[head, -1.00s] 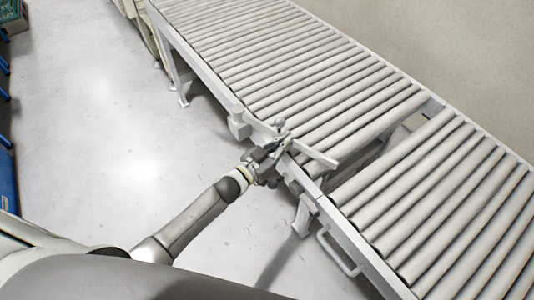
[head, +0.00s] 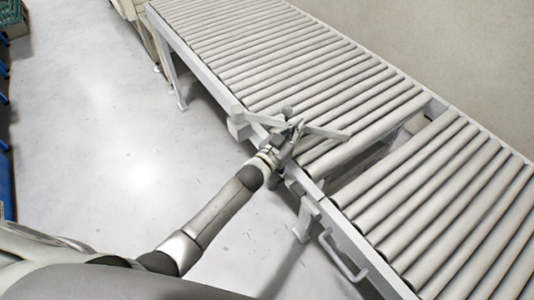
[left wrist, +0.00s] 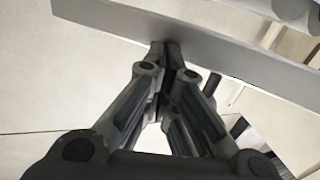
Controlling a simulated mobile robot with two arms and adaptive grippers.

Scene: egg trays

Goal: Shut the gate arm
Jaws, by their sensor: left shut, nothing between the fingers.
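The gate arm (head: 328,133) is a pale flat bar reaching from the near side rail out over the rollers, close to the gap in the conveyor. Its mount, a small pale box (head: 238,122), stands at the near rail. My left gripper (head: 297,127) is shut and empty, with its fingertips at the bar. In the left wrist view the shut fingertips (left wrist: 165,46) meet the lower edge of the grey gate arm (left wrist: 220,62), which crosses the top of the picture; whether they press on it I cannot tell. My right gripper is out of view.
The roller conveyor (head: 300,60) runs from upper left to lower right, with a gap before the second roller section (head: 440,190). A handle (head: 343,262) sticks out from the near side.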

